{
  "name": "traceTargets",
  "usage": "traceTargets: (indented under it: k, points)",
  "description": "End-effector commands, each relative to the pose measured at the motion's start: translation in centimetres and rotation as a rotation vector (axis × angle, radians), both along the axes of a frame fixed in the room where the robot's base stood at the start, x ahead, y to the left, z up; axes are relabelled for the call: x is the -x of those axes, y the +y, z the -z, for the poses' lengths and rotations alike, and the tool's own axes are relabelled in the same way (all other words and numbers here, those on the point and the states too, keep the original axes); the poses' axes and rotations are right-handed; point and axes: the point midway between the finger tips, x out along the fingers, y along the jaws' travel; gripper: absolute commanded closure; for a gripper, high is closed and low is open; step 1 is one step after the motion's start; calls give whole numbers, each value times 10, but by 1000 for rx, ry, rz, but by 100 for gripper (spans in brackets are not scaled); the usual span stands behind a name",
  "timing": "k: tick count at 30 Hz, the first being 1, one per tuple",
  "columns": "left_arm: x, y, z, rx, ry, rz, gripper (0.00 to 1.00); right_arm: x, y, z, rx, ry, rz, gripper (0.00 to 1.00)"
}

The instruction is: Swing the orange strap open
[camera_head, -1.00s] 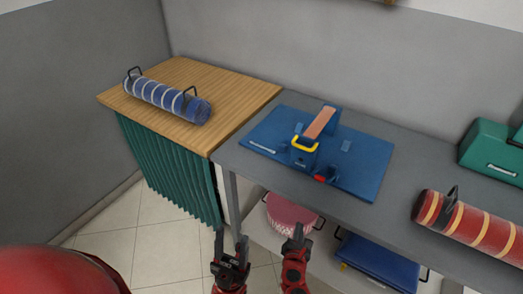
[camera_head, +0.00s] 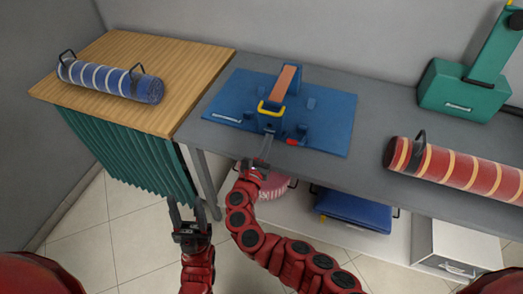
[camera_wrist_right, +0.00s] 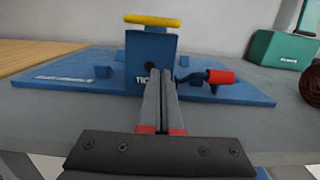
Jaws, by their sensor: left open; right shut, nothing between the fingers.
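The orange strap (camera_head: 285,82) runs over the top of a blue block (camera_head: 268,122) on a blue board (camera_head: 335,135). A yellow handle (camera_head: 268,109) sits at the strap's near end; it also shows in the right wrist view (camera_wrist_right: 152,20). My right gripper (camera_head: 266,146) is shut and empty, its fingertips just in front of the block's near face, below the handle. I cannot tell whether they touch it. The strap is hidden in the right wrist view. A small red-gripped lever (camera_wrist_right: 220,77) sticks out right of the block. My left gripper (camera_head: 185,212) is open and empty, low before the bench.
The grey bench (camera_head: 372,150) carries a red striped roll (camera_head: 450,172) and a green machine (camera_head: 460,98) at right. A blue striped roll (camera_head: 110,80) lies on the wooden table (camera_head: 185,65) at left. A blue case (camera_head: 355,208) is on the lower shelf.

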Motion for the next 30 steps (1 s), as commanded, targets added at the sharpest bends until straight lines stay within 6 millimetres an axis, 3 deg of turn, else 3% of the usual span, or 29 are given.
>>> traceTargets:
  k: [5, 7, 13, 30]
  points:
    - [0, 0, -1, 0, 0, 0, 50, -25, -9, -3, -2, -1, 3, 100]
    - [0, 0, -10, 0, 0, 0, 50, -26, -8, -19, -2, -3, -2, 100]
    - [0, 0, -18, 0, 0, 0, 50, -29, -10, -38, 0, -1, -1, 100]
    - [0, 0, -25, 0, 0, 0, 50, -29, -9, -46, -3, 5, -2, 100]
